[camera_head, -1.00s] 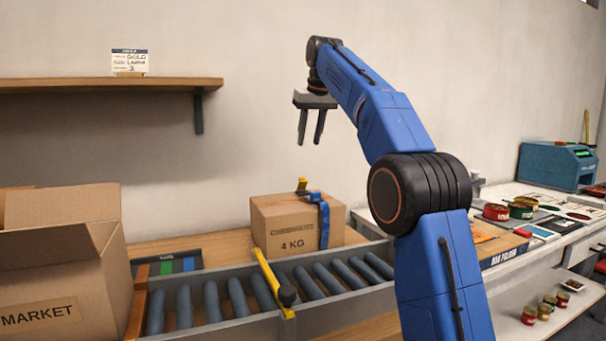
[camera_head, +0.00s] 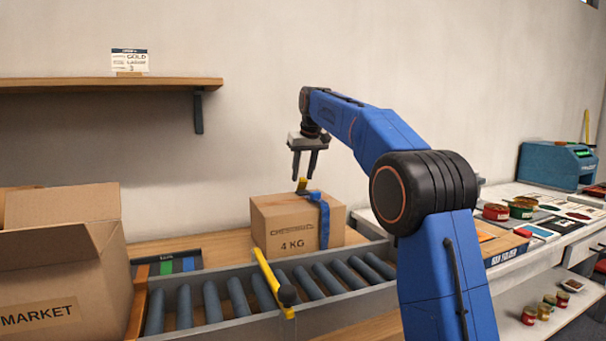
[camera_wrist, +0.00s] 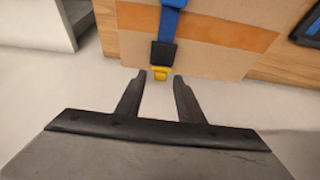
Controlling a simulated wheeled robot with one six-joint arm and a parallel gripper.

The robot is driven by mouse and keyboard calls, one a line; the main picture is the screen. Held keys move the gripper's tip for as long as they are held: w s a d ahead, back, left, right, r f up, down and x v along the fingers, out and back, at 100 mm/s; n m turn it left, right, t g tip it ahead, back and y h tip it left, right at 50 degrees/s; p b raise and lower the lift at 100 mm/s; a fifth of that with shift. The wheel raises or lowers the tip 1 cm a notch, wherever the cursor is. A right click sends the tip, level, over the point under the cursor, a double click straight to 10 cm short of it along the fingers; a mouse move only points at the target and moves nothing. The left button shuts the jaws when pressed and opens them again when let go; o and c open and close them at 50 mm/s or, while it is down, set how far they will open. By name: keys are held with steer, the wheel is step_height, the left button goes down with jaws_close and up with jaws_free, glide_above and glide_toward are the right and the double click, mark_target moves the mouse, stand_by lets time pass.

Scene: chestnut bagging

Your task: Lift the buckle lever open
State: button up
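A closed cardboard box (camera_head: 275,231) marked 4 KG stands on the wooden bench behind the roller conveyor. A blue strap (camera_head: 324,222) runs over its right part, and a yellow buckle lever (camera_head: 302,185) stands up at its top. In the wrist view the strap (camera_wrist: 168,22) leads to a black buckle (camera_wrist: 163,54) with a yellow lever tip (camera_wrist: 161,73). My gripper (camera_head: 303,175) is open and empty, pointing down just above the lever. In the wrist view the lever tip lies ahead of and between the open fingertips (camera_wrist: 160,80). I see no clear contact.
A yellow bar (camera_head: 268,277) with a black knob crosses the roller conveyor (camera_head: 225,325) in front of the box. An open MARKET carton (camera_head: 72,275) stands at the left. A wall shelf (camera_head: 100,84) is at upper left. A cluttered white bench (camera_head: 520,262) is at right.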

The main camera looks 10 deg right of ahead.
jaws_close()
steer(key=shift+w, duration=0.1)
steer(key=shift+w+g, duration=0.35)
steer(key=shift+g, duration=0.35)
